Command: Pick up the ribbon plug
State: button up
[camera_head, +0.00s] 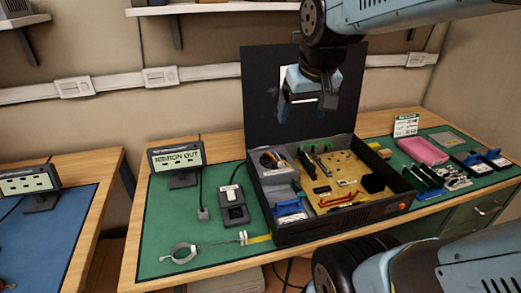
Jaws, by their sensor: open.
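A black computer case (325,222) stands open on the green mat, its lid raised at the back. A yellow ribbon (259,239) comes out at the case's front left corner. A small pale plug (243,238) at its left end looks like the ribbon plug, lying on the mat. An orange ribbon or cable (340,199) lies on the board inside the case. My gripper (302,98) is high above the back of the case, in front of the raised lid, apart from the plug. It is small and dark here; nothing shows held in it.
A small screen reading "RIBBON OUT" (175,159) stands at the back left. A black box (232,206), a grey cabled block (203,214) and a ring-shaped clamp (183,252) are on the mat. The front left mat is mostly clear.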

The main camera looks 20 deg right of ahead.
jog(key=w+f+g, duration=0.2)
jog(key=w+f, duration=0.3)
jog(key=w, duration=0.6)
jog(key=g, duration=0.1)
send_near(270, 155)
jog(key=f, duration=0.3)
jog(key=shift+w, duration=0.4)
jog(key=shift+w+d+f, duration=0.1)
jog(key=shift+w+f, duration=0.1)
jog(key=shift+f, duration=0.65)
jog(key=shift+w+d+f, duration=0.1)
jog(key=shift+w+f, duration=0.05)
jog(key=shift+f, duration=0.7)
jog(key=shift+w+d+f, duration=0.1)
jog(key=shift+w+f, duration=0.1)
jog(key=shift+f, duration=0.7)
jog(key=c, duration=0.9)
